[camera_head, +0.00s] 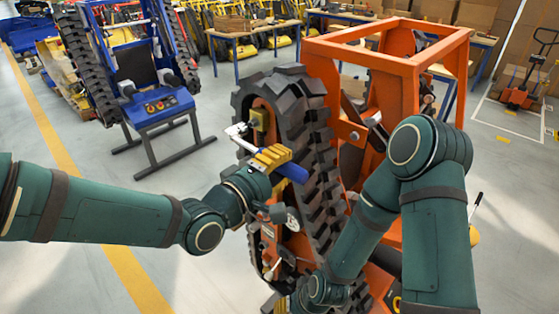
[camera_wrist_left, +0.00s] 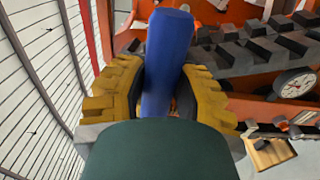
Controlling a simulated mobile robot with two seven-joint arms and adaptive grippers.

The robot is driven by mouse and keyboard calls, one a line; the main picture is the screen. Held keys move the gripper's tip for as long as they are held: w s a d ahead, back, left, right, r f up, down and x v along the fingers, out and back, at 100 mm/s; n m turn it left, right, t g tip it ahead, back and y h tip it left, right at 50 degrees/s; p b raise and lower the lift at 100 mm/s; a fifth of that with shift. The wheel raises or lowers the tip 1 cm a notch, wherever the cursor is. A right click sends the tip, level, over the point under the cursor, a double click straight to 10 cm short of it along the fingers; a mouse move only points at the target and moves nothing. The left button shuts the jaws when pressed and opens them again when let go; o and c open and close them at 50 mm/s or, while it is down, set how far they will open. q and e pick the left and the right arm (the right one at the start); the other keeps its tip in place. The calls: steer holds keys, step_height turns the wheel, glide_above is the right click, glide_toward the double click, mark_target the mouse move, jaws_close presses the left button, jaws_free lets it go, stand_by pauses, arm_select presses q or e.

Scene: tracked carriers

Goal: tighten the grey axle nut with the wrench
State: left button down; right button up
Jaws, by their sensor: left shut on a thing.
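My left gripper (camera_head: 272,158), with yellow ribbed fingers, is shut on the blue handle of the wrench (camera_head: 293,173). The blue handle (camera_wrist_left: 166,55) stands between both fingers in the left wrist view. The wrench's silvery end (camera_head: 237,131) reaches up and left, beside the near side of the orange tracked carrier (camera_head: 385,55). I cannot make out the grey axle nut, nor whether the wrench touches it. My right arm reaches down in front of the carrier to the bottom edge; its gripper (camera_head: 283,304) barely shows, and its fingers cannot be read.
The carrier's black rubber track (camera_head: 305,130) stands close behind the wrench handle. A round white gauge (camera_wrist_left: 295,85) is close by at the right in the left wrist view.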

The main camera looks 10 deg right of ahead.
arm_select(q)
steer(key=shift+w+d+r, duration=0.2)
steer(key=shift+d, duration=0.15)
stand_by(0.9)
steer(key=shift+w+d+b, duration=0.2)
steer(key=shift+d+b, duration=0.05)
steer(key=shift+b, duration=0.25)
stand_by(1.2)
steer(key=shift+b+x, duration=0.45)
steer(key=shift+x, duration=0.5)
stand_by(1.4)
stand_by(0.6)
steer(key=c, duration=1.5)
jaws_free()
jaws_close()
steer(key=shift+f+m+b, duration=0.5)
steer(key=shift+f+b, duration=0.35)
steer(key=shift+b, duration=0.5)
